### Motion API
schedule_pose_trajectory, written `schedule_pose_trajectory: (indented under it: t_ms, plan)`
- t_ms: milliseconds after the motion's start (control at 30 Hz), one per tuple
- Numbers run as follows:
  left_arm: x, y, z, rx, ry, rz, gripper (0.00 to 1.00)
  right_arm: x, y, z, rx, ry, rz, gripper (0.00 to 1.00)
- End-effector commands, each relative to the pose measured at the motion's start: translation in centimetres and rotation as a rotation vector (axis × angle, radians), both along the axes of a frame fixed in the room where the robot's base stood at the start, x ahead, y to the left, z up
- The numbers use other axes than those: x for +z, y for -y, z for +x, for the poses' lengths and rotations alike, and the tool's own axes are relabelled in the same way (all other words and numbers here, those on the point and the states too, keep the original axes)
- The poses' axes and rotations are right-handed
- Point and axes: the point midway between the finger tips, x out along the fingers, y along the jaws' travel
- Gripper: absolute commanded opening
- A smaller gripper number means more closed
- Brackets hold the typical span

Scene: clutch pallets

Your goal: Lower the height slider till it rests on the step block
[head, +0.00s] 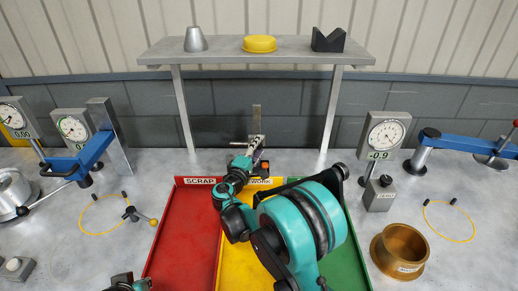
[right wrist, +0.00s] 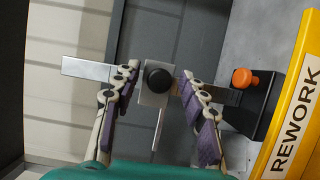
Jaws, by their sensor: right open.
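The height gauge's metal column (head: 257,115) stands at the back middle, behind the trays. It runs sideways across the right wrist view (right wrist: 85,67). The slider (right wrist: 150,97), with a round black knob, sits partway along the column, above the dark base (right wrist: 262,108). A thin arm (right wrist: 159,128) sticks out from the slider. My right gripper (right wrist: 158,76) is open, with one finger on each side of the slider; contact cannot be told. In the head view the right gripper (head: 250,153) is small and partly hidden by my arm. I cannot make out the step block.
An orange knob (right wrist: 245,78) stands by the gauge base. Red scrap (head: 187,230), yellow rework (head: 232,268) and green (head: 352,255) trays lie in front. A raised shelf (head: 220,52) spans the back. A brass pot (head: 400,252) and dial gauge (head: 385,135) stand right.

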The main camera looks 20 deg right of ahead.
Motion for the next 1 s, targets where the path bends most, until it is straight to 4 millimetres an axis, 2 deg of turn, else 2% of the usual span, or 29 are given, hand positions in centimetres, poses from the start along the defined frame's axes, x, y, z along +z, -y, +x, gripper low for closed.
schedule_pose_trajectory:
  t_ms: [367, 500, 533, 767, 1000]
  plan:
    - [-0.1, 0.0, 0.0, 0.000, 0.000, 0.000, 0.00, 0.0, 0.5, 0.7, 0.001, -0.001, 0.001, 0.43]
    - [-0.2, 0.0, 0.0, 0.000, 0.000, 0.000, 0.00, 0.0, 0.5, 0.6, 0.001, -0.001, 0.001, 0.06]
    - [-0.2, 0.0, 0.0, 0.000, 0.000, 0.000, 0.00, 0.0, 0.5, 0.6, 0.001, -0.001, 0.001, 0.00]
    - [-0.7, 0.0, 0.0, 0.000, 0.000, 0.000, 0.00, -0.6, 0.5, 0.6, 0.000, -0.001, 0.001, 0.00]
    - [-3.7, 0.0, 0.0, 0.000, 0.000, 0.000, 0.00, -4.9, 0.5, 0.6, 0.000, 0.000, 0.001, 0.00]
